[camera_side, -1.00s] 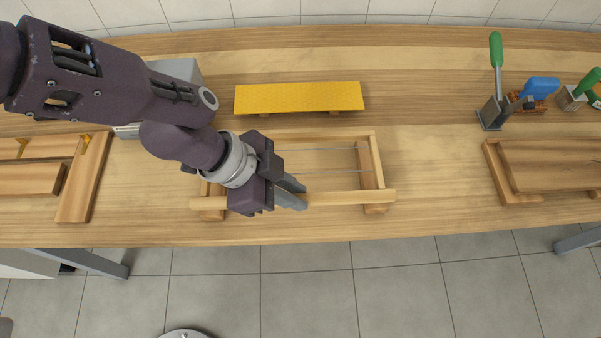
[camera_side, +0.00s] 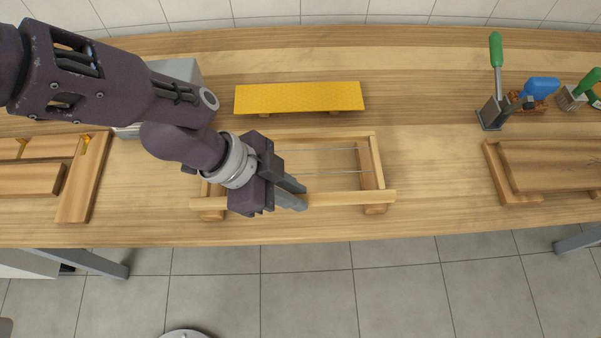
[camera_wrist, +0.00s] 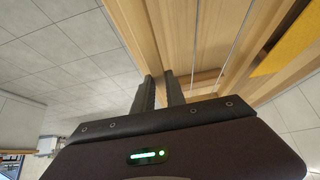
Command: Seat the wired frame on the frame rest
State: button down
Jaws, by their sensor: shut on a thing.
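The wired frame (camera_side: 345,198) is a pale wooden rectangle with thin wires, lying flat over the frame rest. Its long lugged bar runs along the near side. The frame rest (camera_side: 376,209) shows as wooden blocks under the near bar's ends; its left part is partly hidden by my arm. I cannot tell whether the frame fully touches the rest.
A yellow sheet (camera_side: 298,97) on a support lies behind the frame. Green- and blue-handled tools (camera_side: 497,80) stand back right. The near table edge is close to the frame.

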jog(key=shift+f, duration=1.5)
dwell(1.8)
jog(key=c, duration=1.5)
grip_release()
jog(key=shift+c, duration=0.2)
jog(key=shift+a+r, duration=0.2)
jog(key=shift+r, duration=0.15)
jog(key=shift+v, duration=1.35)
jog(key=o, duration=0.6)
jog(key=o, duration=0.4)
jog(key=shift+c, duration=0.2)
